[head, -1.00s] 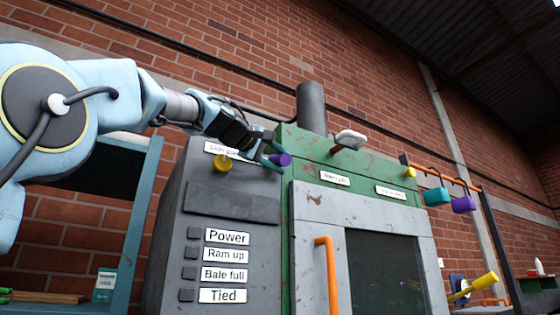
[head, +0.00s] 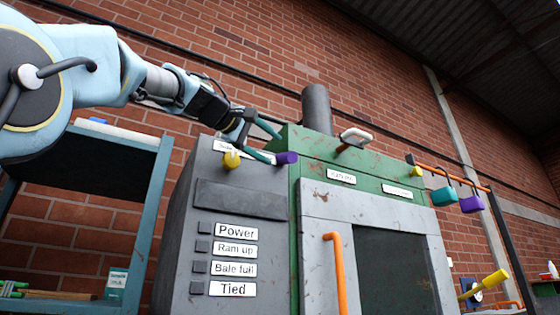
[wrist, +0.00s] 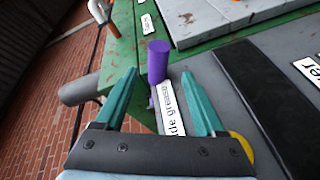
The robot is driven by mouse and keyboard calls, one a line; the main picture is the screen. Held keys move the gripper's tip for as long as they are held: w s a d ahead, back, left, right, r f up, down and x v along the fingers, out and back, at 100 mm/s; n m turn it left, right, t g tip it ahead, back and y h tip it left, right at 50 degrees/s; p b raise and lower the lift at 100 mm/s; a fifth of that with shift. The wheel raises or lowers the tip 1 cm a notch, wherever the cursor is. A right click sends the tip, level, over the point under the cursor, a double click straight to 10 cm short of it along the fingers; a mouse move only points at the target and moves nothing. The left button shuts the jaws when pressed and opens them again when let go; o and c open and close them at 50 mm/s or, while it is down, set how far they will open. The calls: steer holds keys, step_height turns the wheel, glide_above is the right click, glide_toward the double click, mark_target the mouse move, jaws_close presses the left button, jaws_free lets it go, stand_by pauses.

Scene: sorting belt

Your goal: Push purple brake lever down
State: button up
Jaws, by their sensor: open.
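A purple cylindrical knob (head: 286,158), the likely purple lever, sticks out at the upper edge of the grey control panel beside the green housing. It shows in the wrist view (wrist: 158,60) between and just beyond the fingertips. My gripper (head: 272,146) is open with teal fingers on either side of the knob's line. I cannot tell whether a finger touches it. In the wrist view, a white label (wrist: 173,108) partly reading "le grease" lies between the fingers (wrist: 158,78). Its start is cut off, and any shaft of the knob is mostly hidden.
A yellow knob (head: 231,159) sits left of the purple one. A white-ended handle (head: 356,135) stands on the green top. Teal (head: 444,196) and purple (head: 472,204) pieces hang from an orange rail at right. An orange door handle (head: 335,272) projects below. A teal shelf frame (head: 145,225) stands at left.

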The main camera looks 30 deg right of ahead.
steer(key=shift+v, duration=1.6)
steer(key=shift+f, duration=0.1)
